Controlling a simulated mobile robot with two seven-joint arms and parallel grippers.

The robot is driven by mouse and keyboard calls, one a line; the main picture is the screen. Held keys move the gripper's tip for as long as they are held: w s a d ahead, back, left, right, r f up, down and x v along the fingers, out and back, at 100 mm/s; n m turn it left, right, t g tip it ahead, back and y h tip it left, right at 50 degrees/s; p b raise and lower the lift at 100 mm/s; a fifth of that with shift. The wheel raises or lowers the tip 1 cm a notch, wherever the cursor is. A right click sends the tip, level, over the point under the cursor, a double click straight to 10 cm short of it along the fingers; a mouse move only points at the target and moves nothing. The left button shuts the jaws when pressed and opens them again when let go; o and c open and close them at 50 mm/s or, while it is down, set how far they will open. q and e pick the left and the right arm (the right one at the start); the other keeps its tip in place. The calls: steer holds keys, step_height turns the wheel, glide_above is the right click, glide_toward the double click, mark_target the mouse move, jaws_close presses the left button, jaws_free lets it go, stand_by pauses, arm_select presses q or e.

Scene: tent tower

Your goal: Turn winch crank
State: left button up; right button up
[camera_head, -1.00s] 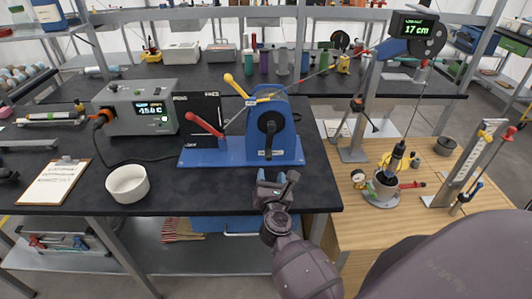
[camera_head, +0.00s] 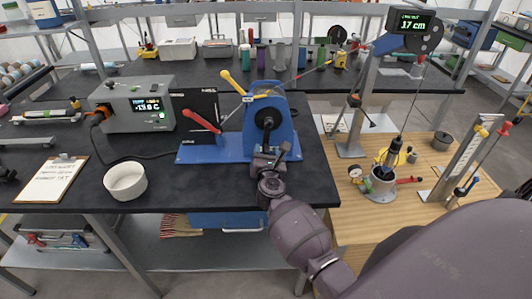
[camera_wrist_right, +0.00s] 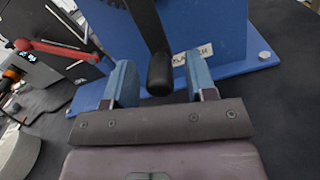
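The blue winch (camera_head: 284,112) stands on its blue base plate on the black table, and its side shows close up in the wrist view (camera_wrist_right: 215,30). Its black winch crank (camera_head: 267,124) points down from the hub. In the wrist view the crank's rounded black handle (camera_wrist_right: 160,74) lies between the two blue fingers. My right gripper (camera_head: 270,153) is just below and in front of the crank. The wrist view shows this gripper (camera_wrist_right: 159,82) open, with gaps on both sides of the handle. My left gripper is not in view.
A red lever (camera_head: 202,122) and a yellow-knobbed lever (camera_head: 236,83) rise left of the crank. A grey heater unit (camera_head: 139,105), white bowl (camera_head: 125,181) and clipboard (camera_head: 52,180) lie farther left. A hoist display reading 17 cm (camera_head: 410,23) stands at the right.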

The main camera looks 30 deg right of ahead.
jaws_close()
steer(key=shift+w+a+f+m+b, duration=0.1)
steer(key=shift+w+a+m+b, duration=0.25)
steer(key=shift+a+m+b, duration=0.45)
steer(key=shift+w+a+r+m+b, duration=0.2)
steer(key=shift+m+b, duration=0.15)
steer(key=shift+m, duration=0.15)
steer(key=shift+w+a+r+m+b, duration=0.15)
steer(key=shift+m+b, duration=0.15)
steer(key=shift+m, duration=0.2)
steer(key=shift+w+a+r+m, duration=0.15)
steer(key=shift+a+r+m, duration=0.15)
steer(key=shift+m, duration=0.3)
jaws_free()
